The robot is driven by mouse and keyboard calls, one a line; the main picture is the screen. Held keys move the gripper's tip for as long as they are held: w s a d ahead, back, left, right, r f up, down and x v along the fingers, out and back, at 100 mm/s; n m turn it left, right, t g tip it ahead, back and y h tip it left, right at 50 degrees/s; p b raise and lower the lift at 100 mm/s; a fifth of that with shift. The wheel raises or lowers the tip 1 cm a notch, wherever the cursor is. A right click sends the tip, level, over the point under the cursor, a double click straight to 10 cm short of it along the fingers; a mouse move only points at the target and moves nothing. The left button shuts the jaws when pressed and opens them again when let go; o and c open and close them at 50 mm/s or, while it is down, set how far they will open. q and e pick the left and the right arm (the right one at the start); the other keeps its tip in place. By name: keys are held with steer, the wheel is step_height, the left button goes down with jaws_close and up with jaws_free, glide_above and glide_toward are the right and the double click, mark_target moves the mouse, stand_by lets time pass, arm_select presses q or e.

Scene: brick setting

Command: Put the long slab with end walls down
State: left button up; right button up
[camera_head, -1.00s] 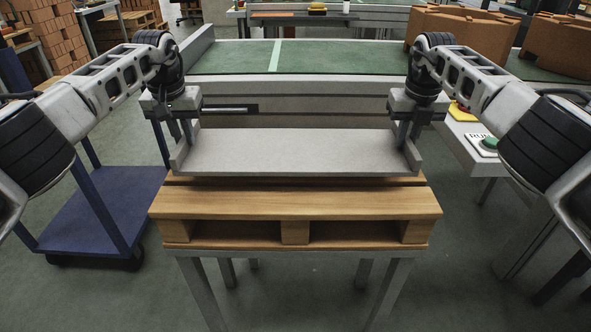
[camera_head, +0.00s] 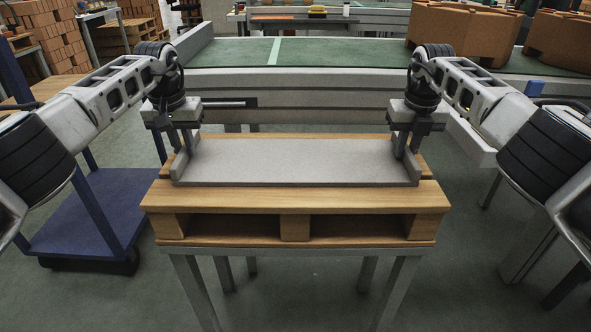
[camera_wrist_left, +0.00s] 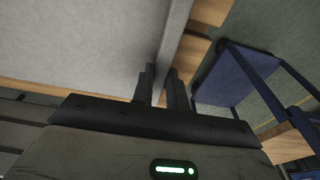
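The long grey slab with end walls (camera_head: 295,163) lies level over the wooden pallet (camera_head: 295,201), its underside appearing to rest on the boards. My left gripper (camera_head: 183,147) has its fingers on both sides of the slab's left end wall, close against it. The left wrist view shows this wall between the two fingers (camera_wrist_left: 161,88). My right gripper (camera_head: 407,148) likewise straddles the right end wall and looks shut on it. The contact line under the slab is partly hidden.
The pallet stands on a grey-legged stand (camera_head: 192,285). A blue trolley (camera_head: 95,215) stands at the left. A green-topped conveyor (camera_head: 350,52) runs behind, with brown blocks (camera_head: 462,35) at its right. Floor shows around the stand.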

arm_select(q)
steer(key=o, duration=0.4)
steer(key=shift+r, duration=0.15)
steer(key=shift+c, duration=0.2)
arm_select(e)
steer(key=o, duration=0.4)
steer(key=shift+r, duration=0.15)
steer(key=shift+c, duration=0.2)
steer(key=shift+r, duration=0.1)
arm_select(q)
step_height(320, 180, up, 12)
steer(key=s, duration=0.2)
arm_select(e)
step_height(320, 180, up, 12)
steer(key=s, duration=0.1)
steer(key=shift+s, duration=0.3)
